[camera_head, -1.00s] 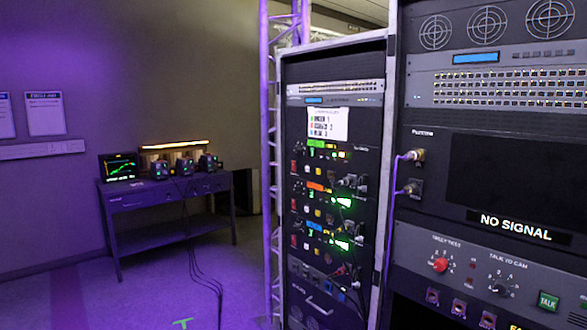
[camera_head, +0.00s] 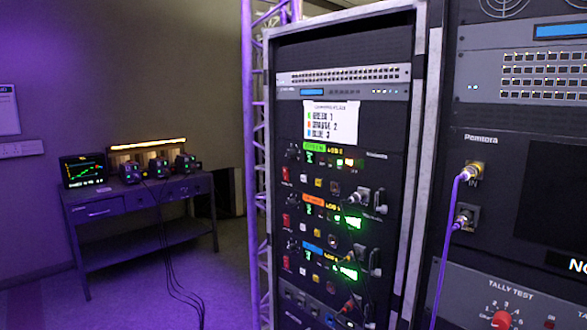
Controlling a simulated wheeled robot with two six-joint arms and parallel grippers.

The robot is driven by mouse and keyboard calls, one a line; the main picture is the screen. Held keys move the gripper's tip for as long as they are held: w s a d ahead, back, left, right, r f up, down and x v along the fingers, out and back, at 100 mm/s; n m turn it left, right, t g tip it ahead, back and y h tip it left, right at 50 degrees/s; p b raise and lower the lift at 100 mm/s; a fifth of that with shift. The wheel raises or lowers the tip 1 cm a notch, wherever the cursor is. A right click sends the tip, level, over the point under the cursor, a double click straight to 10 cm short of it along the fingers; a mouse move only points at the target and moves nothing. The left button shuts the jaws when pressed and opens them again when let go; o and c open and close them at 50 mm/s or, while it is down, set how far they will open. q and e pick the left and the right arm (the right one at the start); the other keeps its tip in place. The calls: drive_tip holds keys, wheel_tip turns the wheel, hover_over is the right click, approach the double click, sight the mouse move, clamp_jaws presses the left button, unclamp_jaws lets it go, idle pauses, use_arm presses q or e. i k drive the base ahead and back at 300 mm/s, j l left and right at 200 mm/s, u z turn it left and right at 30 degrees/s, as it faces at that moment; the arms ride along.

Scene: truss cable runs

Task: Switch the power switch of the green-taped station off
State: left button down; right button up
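The green-taped station is the top of three similar units in the rack, with green tape (camera_head: 313,147) along its upper edge. A small red switch (camera_head: 286,173) sits at its left end, too small to tell which way it is set. Neither of my grippers is in view.
A label sheet (camera_head: 331,122) hangs above the stations. A truss upright (camera_head: 252,190) stands left of the rack. A second rack with a purple cable (camera_head: 445,240) stands at the right. A desk (camera_head: 140,195) with a monitor stands at the back left, with floor between.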

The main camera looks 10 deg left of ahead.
sight(285, 171)
drive_tip(key=i+j+z, duration=0.3)
drive_tip(key=i+j, duration=0.4)
drive_tip(key=i, duration=0.15)
drive_tip(key=i+j+z, duration=0.3)
drive_tip(key=i+j, duration=0.5)
drive_tip(key=j, duration=0.15)
